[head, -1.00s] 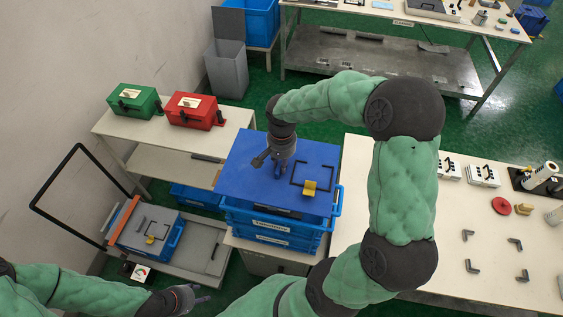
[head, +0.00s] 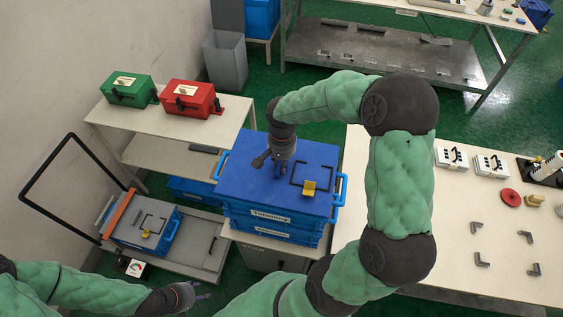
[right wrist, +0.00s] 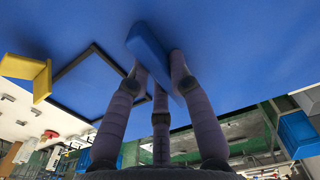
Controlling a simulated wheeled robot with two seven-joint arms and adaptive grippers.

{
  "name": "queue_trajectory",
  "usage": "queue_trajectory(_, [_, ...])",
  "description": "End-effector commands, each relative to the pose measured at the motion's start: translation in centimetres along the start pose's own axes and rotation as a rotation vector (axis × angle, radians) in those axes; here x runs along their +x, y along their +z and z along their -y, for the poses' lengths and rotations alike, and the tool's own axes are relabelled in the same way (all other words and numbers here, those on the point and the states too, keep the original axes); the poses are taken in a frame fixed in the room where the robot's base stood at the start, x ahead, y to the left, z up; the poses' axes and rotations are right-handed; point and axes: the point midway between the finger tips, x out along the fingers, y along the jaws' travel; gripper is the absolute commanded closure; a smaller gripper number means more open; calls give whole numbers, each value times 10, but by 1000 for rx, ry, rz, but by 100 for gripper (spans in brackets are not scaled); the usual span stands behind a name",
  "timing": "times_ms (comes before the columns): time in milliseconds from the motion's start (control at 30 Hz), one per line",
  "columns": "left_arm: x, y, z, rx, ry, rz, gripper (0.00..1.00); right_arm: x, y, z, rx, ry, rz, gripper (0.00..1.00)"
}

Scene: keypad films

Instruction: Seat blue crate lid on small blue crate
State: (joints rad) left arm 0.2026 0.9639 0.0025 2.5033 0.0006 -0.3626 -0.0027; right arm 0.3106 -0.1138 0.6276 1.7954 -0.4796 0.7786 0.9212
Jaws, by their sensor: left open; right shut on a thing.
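The blue crate lid (head: 240,188) is a flat blue panel with a black outline and a yellow block on top. It lies level over the upper small blue crate (head: 298,222), lined up with its rim. Whether it is fully down on the rim I cannot tell. My right gripper (head: 281,172) points down at the lid and is shut on its raised blue grip bar (right wrist: 150,50), which the right wrist view shows between the fingers. My left gripper (head: 198,296) is open and empty at the bottom, away from the crates.
Another blue crate stands beneath on a low stand. A cart (head: 205,250) with a grey-lidded blue crate (head: 150,228) is at left. A bench with green (head: 128,89) and red (head: 192,98) boxes stands behind. A white table (head: 420,230) is close at right.

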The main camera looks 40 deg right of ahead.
Motion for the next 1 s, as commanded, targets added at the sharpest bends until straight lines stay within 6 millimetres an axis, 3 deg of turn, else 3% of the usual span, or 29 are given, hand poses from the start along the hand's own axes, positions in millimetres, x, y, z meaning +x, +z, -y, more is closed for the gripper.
queue_trajectory(1000, [7, 0, 2, 0, 0, 0, 55, 9, 0, 0, 0, 0, -1, 100])
